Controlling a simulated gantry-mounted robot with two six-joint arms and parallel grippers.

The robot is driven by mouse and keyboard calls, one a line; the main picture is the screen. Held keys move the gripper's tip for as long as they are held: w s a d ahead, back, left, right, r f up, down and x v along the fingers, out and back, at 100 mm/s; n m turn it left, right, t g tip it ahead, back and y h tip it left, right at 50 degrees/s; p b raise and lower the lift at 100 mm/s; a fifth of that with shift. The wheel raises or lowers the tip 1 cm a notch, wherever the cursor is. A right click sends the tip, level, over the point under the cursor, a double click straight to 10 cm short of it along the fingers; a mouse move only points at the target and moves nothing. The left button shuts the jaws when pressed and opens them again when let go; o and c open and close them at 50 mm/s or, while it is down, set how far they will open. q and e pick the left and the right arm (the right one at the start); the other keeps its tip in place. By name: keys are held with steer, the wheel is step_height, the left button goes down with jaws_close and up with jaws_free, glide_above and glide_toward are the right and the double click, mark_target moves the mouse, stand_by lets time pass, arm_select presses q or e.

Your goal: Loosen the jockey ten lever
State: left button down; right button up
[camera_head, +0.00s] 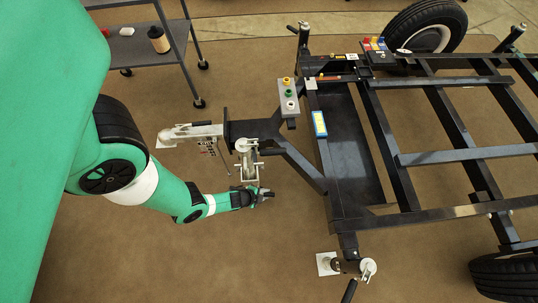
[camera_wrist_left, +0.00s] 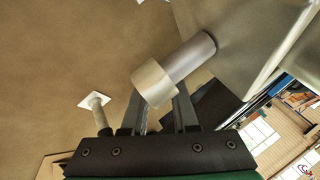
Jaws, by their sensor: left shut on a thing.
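The trailer's jockey assembly (camera_head: 249,165), light grey with a round white top, stands at the drawbar beside the white hitch coupling (camera_head: 190,132). My left gripper (camera_head: 263,194) is at its lower end in the head view. In the left wrist view the two dark fingers (camera_wrist_left: 162,108) are shut on a short cylindrical lever handle, with a beige collar (camera_wrist_left: 152,84) and a grey barrel (camera_wrist_left: 188,58). The collar hides the fingertips, so the exact contact is not visible. The lever's turn angle cannot be told. My right gripper is not in view.
The dark trailer frame (camera_head: 300,163) fills the right side. A control post (camera_head: 289,97) with coloured buttons stands near the drawbar. A corner stand (camera_head: 345,266) on a white pad is at lower right. A grey cart (camera_head: 150,45) is at upper left. Brown floor below is clear.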

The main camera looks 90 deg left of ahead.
mark_target(267, 194)
arm_select(q)
steer(key=shift+w+r+t, duration=0.15)
steer(key=shift+r+t, duration=0.15)
steer(key=shift+t, duration=0.4)
steer(key=shift+w+a+r+n+t+b, duration=0.15)
steer(key=shift+r+n+t+b, duration=0.3)
steer(key=shift+t+b, duration=0.65)
steer(key=r+t+b, duration=0.1)
steer(key=t+b, duration=0.1)
steer(key=shift+w+r+t+y+b, duration=0.1)
steer(key=shift+r+t+y+b, duration=0.2)
steer(key=shift+r+t+y, duration=0.1)
steer(key=shift+r+n+t+b, duration=0.35)
steer(key=shift+r+t+b, duration=0.3)
steer(key=shift+t, duration=0.15)
steer(key=shift+r, duration=0.1)
steer(key=c, duration=0.7)
jaws_free()
steer(key=shift+d, duration=0.2)
